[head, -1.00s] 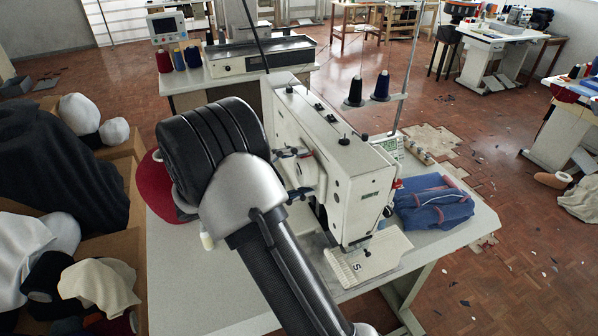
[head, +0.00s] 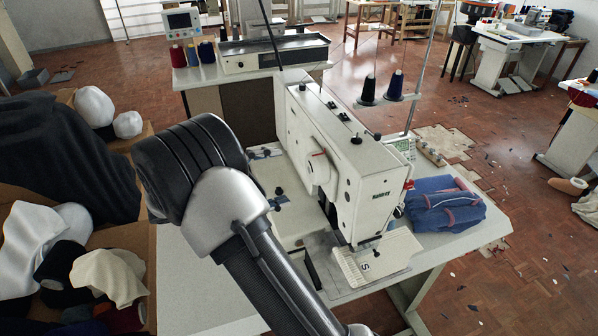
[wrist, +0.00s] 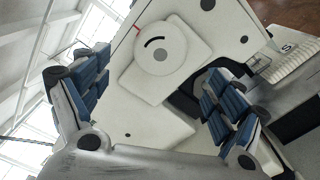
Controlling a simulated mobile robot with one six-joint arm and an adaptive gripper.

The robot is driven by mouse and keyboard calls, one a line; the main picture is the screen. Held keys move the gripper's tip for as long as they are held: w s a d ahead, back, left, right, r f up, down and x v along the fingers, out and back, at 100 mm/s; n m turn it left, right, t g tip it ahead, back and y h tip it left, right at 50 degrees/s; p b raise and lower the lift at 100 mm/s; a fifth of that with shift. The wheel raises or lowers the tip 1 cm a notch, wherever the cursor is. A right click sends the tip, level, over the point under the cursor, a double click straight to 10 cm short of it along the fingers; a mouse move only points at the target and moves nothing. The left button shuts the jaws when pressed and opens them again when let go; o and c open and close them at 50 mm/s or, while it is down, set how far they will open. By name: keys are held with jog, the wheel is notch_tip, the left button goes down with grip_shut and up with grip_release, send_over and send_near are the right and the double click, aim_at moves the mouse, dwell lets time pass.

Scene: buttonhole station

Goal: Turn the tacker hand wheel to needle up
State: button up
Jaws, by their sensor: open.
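The white tacker (head: 345,165) stands on the table in the head view. Its round hand wheel (head: 317,172) is on the side facing my arm, with a red mark (head: 318,153) by its upper rim. In the wrist view the hand wheel (wrist: 160,48) faces me, with a black curved mark near its rim and a grey centre. A red line (wrist: 138,28) is on the housing at its upper left. My gripper (wrist: 155,75) is open and empty, its blue-padded fingers apart and short of the wheel. In the head view my gripper (head: 270,178) is partly hidden by my arm.
Folded blue fabric (head: 442,203) lies right of the tacker. Two thread cones (head: 380,88) stand behind it. A second machine (head: 275,52) is on the table behind. A box of dark and white fabric (head: 110,275) is at left.

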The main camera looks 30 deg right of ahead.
jog(key=v, duration=0.4)
jog(key=shift+d, duration=0.1)
dwell(0.3)
jog(key=s+r+m+t+y, duration=0.1)
jog(key=s+r+y, duration=0.3)
jog(key=s+y, duration=0.7)
jog(key=s+a+m+t+y, duration=0.1)
jog(key=s+a+t+y, duration=0.5)
jog(key=s, duration=0.7)
jog(key=shift+s+a+r+t, duration=0.15)
jog(key=shift+a+r+t, duration=0.1)
jog(key=shift+a+t, duration=1.3)
